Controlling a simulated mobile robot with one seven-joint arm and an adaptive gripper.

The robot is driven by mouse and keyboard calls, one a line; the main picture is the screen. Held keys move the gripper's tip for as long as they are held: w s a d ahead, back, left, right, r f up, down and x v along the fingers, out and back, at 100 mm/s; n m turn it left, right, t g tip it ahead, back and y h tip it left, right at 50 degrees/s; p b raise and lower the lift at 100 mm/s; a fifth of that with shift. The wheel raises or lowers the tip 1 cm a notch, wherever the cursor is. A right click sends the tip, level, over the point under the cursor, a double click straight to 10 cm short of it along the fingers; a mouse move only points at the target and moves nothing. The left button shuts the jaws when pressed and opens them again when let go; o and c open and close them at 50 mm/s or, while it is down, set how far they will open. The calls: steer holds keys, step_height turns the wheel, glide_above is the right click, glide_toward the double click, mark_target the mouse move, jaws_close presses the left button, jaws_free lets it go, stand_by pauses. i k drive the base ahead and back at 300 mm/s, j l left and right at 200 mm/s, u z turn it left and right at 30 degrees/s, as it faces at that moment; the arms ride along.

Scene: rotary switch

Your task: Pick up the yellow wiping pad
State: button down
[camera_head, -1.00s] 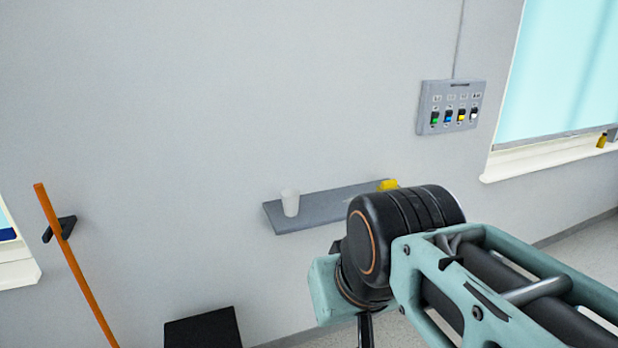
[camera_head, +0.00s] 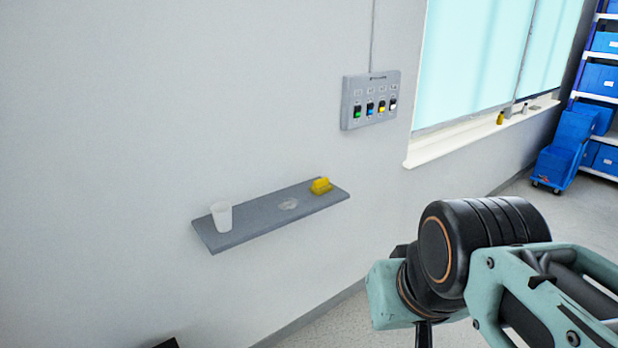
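The yellow wiping pad (camera_head: 321,186) sits on the right end of the grey wall shelf (camera_head: 262,214). It looks like a small yellow block with a raised upper part. My arm is at the lower right of the view, to the right of and below the shelf, apart from the pad. My gripper is not visible; only the arm links show, with a dark piece running down out of the bottom edge.
A white cup (camera_head: 222,217) stands on the shelf's left end. A pale round patch (camera_head: 288,204) lies mid-shelf. A switch panel (camera_head: 370,100) is on the wall above. A window sill (camera_head: 455,136) holds small items, and blue bins (camera_head: 565,150) stand far right. Floor below the shelf is clear.

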mark_target(319, 187)
steer(key=i+l+u, duration=0.15)
steer(key=i+l, duration=0.15)
steer(key=i, duration=0.3)
steer(key=i+l+u, duration=0.1)
steer(key=i+l, duration=0.3)
steer(key=i, duration=0.2)
steer(key=i+l+u, duration=0.15)
steer(key=i+l, duration=0.25)
steer(key=i, duration=0.15)
steer(key=l, duration=0.3)
steer(key=i+l, duration=0.1)
steer(key=l, duration=0.2)
steer(key=i+u, duration=0.15)
steer(key=i, duration=0.35)
